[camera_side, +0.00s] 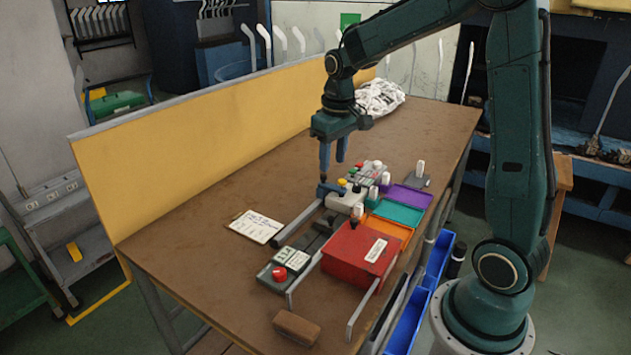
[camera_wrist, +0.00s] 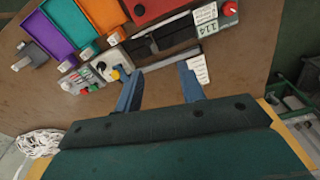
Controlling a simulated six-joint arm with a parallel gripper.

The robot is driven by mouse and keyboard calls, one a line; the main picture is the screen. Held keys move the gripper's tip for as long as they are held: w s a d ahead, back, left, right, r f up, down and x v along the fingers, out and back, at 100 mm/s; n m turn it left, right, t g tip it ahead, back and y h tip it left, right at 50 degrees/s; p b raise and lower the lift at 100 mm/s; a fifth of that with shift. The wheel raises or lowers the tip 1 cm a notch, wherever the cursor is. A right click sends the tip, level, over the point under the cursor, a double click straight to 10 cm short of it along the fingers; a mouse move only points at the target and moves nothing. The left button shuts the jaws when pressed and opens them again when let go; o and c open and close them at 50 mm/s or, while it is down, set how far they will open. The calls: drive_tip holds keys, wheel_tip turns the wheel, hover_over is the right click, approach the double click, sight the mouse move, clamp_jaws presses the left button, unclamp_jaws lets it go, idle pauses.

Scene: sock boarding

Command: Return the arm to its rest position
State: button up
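My gripper (camera_side: 332,168) hangs from my arm above the brown work table (camera_side: 205,262), fingers pointing down. In the wrist view its two blue fingers (camera_wrist: 159,70) are apart with nothing between them, so it is open and empty. Below and beside it is a row of small devices with coloured knobs (camera_side: 352,195). From the side view I cannot tell the exact gap between the fingertips and the bench fixtures.
A red box (camera_side: 358,250) and orange (camera_side: 390,230), teal (camera_side: 398,213) and purple (camera_side: 408,197) trays stand along the right side. A white card (camera_side: 256,227), brown block (camera_side: 296,326) and white bundle (camera_side: 380,97) lie on the table. A yellow panel (camera_side: 200,140) borders the back. The table's left part is mostly clear.

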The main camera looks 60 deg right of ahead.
drive_tip(key=s+a+r+n+t, duration=0.1)
drive_tip(key=s+a+r, duration=0.3)
drive_tip(key=s, duration=0.5)
drive_tip(key=s+a+r+n+t, duration=0.1)
drive_tip(key=s+a+r+t, duration=0.2)
drive_tip(key=s+a, duration=0.6)
drive_tip(key=shift+s+r+t, duration=0.3)
drive_tip(key=shift+s+r, duration=0.15)
drive_tip(key=shift+s, duration=0.3)
